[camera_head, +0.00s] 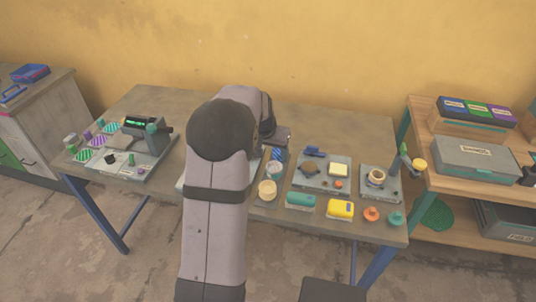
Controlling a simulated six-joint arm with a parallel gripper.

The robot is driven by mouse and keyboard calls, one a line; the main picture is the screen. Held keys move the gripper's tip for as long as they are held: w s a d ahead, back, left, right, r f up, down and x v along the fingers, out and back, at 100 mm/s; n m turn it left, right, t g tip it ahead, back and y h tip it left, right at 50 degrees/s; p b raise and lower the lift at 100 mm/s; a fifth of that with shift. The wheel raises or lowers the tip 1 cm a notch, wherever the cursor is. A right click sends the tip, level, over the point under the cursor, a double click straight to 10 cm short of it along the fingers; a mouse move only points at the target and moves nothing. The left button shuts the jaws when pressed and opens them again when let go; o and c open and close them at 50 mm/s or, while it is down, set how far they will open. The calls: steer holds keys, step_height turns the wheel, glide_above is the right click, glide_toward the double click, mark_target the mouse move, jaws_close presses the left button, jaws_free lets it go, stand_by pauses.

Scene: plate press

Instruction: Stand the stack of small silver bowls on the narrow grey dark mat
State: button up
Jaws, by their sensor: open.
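A small round silver-grey piece (275,168), which may be the stack of small silver bowls, stands on the workbench just right of my arm. It is too small to count any bowls in it. A narrow dark grey strip (264,203), which may be the mat, lies just right of my arm. A cream round piece (267,186) stands on this strip. I cannot tell whether the silver piece is on the strip or beside it.
The workbench (330,125) carries a machine with a green display (143,124) at left. Grey trays (322,176) with small parts, a yellow block (340,209) and a teal block (300,200) stand at right. A wooden shelf (425,112) with cases adjoins.

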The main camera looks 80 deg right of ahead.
steer(key=shift+w, duration=0.1)
steer(key=w+a+n+t+y, duration=0.2)
steer(key=w+a+n, duration=0.6)
steer(key=w+a, duration=1.55)
steer(key=w+a+n+y, duration=0.15)
steer(key=a+n, duration=0.45)
steer(key=a, duration=1.1)
steer(key=s+a+f+n+g, duration=0.1)
steer(key=s+a+n, duration=0.4)
steer(key=a, duration=0.9)
steer(key=s+f+y, duration=0.1)
steer(key=s, duration=0.1)
steer(key=shift+s+f+g, duration=0.2)
steer(key=shift+s+g, duration=0.1)
